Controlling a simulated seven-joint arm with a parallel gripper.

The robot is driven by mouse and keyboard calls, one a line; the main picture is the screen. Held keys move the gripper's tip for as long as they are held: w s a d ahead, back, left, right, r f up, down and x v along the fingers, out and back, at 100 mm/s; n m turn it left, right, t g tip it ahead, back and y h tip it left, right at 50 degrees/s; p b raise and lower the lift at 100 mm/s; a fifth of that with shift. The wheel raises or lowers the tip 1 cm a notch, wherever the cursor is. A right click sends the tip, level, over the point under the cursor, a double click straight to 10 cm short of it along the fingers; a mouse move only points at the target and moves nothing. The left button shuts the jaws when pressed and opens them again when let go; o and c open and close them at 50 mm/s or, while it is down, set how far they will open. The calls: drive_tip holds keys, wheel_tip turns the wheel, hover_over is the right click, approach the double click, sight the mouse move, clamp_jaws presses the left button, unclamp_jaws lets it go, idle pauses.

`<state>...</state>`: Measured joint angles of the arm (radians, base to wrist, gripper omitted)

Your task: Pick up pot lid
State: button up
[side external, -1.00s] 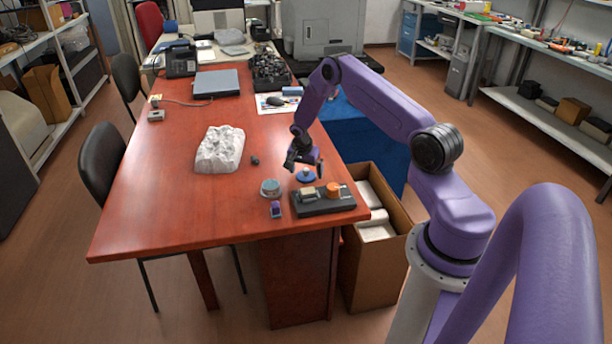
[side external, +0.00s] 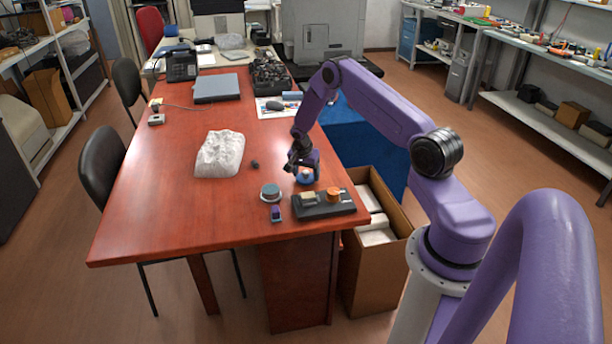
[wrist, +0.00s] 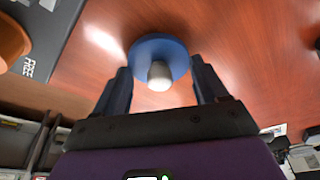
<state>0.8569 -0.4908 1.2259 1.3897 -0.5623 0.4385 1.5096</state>
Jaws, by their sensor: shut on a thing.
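The pot lid is a blue disc (wrist: 150,47) with a pale rounded knob, lying on or just over the red-brown table in the wrist view. In the side view the lid (side external: 305,178) shows small under my gripper (side external: 304,168), partly covered by the fingers. In the wrist view my gripper (wrist: 160,68) has one dark finger at each side of the lid, and it is shut on the lid. Whether the lid touches the table is too small to tell.
A dark tray (side external: 325,206) with an orange round piece (side external: 333,194) is close in front. A round teal-topped container (side external: 270,192) and a small purple-blue item (side external: 276,212) stand left of it. A white lumpy block (side external: 219,155) lies farther left. The table's front left is clear.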

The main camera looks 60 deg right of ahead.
sight(272, 187)
wheel_tip(272, 187, up, 2)
drive_tip(key=shift+r, duration=0.15)
drive_tip(key=s+a+r, duration=0.7)
drive_tip(key=s+r, duration=0.3)
drive_tip(key=s, duration=0.2)
drive_tip(key=w+a+f, duration=0.1)
drive_tip(key=w, duration=0.7)
drive_tip(key=shift+w+a+f, duration=0.15)
drive_tip(key=shift+w, duration=0.1)
drive_tip(key=w+a, duration=0.1)
drive_tip(key=w, duration=0.1)
drive_tip(key=w+a+f, duration=0.1)
drive_tip(key=w, duration=0.2)
drive_tip(key=w+a, duration=0.2)
drive_tip(key=w, duration=0.1)
drive_tip(key=shift+w+f, duration=0.1)
drive_tip(key=shift+f, duration=0.1)
drive_tip(key=shift+w+a+f, duration=0.1)
drive_tip(key=shift+w+f, duration=0.05)
drive_tip(key=shift+f, duration=0.95)
drive_tip(key=shift+w+a+f, duration=0.15)
drive_tip(key=shift+f, duration=0.9)
drive_tip(key=shift+w+a+f, duration=0.1)
drive_tip(key=shift+w+f, duration=0.05)
drive_tip(key=shift+f, duration=0.95)
drive_tip(key=shift+f, duration=0.2)
